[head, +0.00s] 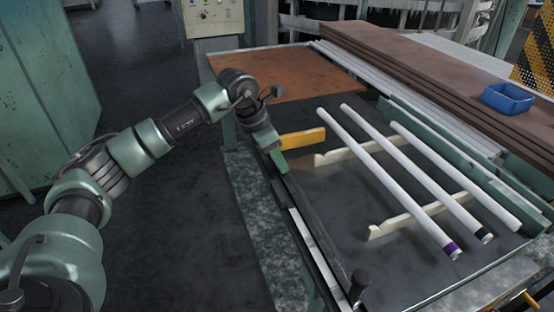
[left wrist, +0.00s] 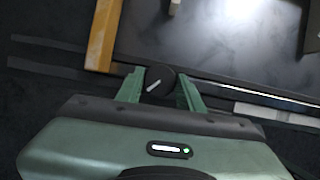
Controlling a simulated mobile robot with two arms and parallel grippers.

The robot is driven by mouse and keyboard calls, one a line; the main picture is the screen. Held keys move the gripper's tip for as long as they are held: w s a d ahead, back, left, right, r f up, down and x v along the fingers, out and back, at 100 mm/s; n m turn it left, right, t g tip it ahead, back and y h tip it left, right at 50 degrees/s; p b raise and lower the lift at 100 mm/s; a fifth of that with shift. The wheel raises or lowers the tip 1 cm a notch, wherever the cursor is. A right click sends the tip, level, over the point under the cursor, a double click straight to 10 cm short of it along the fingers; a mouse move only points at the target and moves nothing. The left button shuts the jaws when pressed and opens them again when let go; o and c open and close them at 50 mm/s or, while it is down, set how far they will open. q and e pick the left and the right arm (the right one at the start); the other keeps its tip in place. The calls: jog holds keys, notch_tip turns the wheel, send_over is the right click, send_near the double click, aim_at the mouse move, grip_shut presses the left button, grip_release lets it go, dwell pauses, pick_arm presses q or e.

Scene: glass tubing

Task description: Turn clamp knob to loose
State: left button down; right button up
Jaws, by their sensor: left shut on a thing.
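The clamp knob (left wrist: 160,80) is black and round with a short white mark that slants down to the left. It sits between the two green fingers of my left gripper (left wrist: 160,89) in the left wrist view, one finger on each side. My left gripper is shut on it. In the head view my left gripper (head: 279,162) is at the left edge of the work table, beside the yellow bar (head: 303,140), and hides the knob. The yellow bar also shows in the left wrist view (left wrist: 103,35). My right gripper is in neither view.
Several white glass tubes (head: 400,178) lie across pale notched supports (head: 420,212) to the right. A dark rail (head: 310,235) runs along the table's left edge to a black upright post (head: 359,283). A blue bin (head: 507,98) stands on brown boards at the far right.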

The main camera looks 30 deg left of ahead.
pick_arm(q)
jog(key=n+y+b, duration=0.1)
jog(key=n, duration=0.2)
jog(key=shift+d+n+t, duration=0.1)
jog(key=shift+n+t, duration=0.2)
jog(key=shift+t, duration=0.1)
jog(key=shift+n+y+b, duration=0.65)
jog(key=shift+n+y, duration=0.15)
jog(key=shift+n, duration=1)
jog(key=shift+r, duration=0.1)
jog(key=c, duration=0.9)
grip_release()
jog(key=shift+s, duration=0.1)
jog(key=b+v, duration=0.1)
jog(key=v, duration=0.6)
jog(key=shift+s+r, duration=0.2)
jog(key=shift+r, duration=0.15)
jog(key=shift+d, duration=0.1)
